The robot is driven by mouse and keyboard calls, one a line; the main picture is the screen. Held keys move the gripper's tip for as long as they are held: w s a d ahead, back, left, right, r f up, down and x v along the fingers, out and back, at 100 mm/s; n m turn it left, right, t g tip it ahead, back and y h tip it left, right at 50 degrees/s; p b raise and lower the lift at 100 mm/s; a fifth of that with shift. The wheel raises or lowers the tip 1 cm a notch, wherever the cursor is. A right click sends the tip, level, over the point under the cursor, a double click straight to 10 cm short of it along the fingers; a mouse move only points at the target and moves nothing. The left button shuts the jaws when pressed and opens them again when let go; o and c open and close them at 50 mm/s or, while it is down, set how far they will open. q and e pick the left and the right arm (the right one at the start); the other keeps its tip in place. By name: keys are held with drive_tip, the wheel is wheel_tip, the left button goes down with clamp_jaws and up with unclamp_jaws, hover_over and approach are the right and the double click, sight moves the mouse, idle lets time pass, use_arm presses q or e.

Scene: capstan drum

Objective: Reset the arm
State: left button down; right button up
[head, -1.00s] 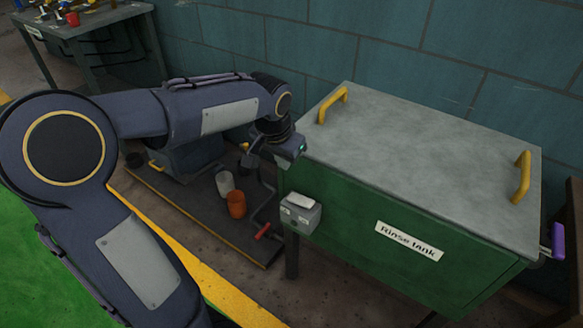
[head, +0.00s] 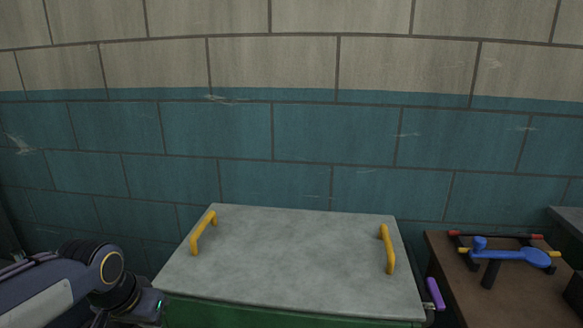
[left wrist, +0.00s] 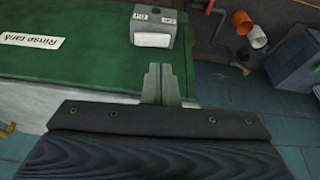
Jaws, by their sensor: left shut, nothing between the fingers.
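My left arm comes in at the lower left of the head view, with its wrist beside the left front corner of the rinse tank (head: 290,255). Its fingers are not clear there. In the left wrist view my left gripper (left wrist: 161,80) is shut and empty, its two grey fingers side by side. The fingertips appear in front of the green tank side (left wrist: 75,65), below a small grey box (left wrist: 153,27) fixed to it. I cannot tell whether they touch the tank. My right gripper is in neither view.
The tank's grey lid has two yellow handles (head: 203,233) (head: 388,249). A brown table (head: 470,290) with a blue tool (head: 510,254) stands at the right. An orange cup (left wrist: 241,22) and a white cup (left wrist: 257,37) are beyond the gripper. A tiled wall (head: 300,130) stands behind the tank.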

use_arm(q)
drive_tip(key=s+d+f+n+t+h, duration=0.15)
drive_tip(key=s+d, duration=0.25)
drive_tip(key=s, duration=0.4)
drive_tip(key=s+d+f+n+t+h, duration=0.15)
drive_tip(key=s+d, duration=0.25)
drive_tip(key=s, duration=0.4)
wheel_tip(320, 180, up, 20)
drive_tip(key=m+g+p, duration=0.1)
drive_tip(key=p, duration=1.9)
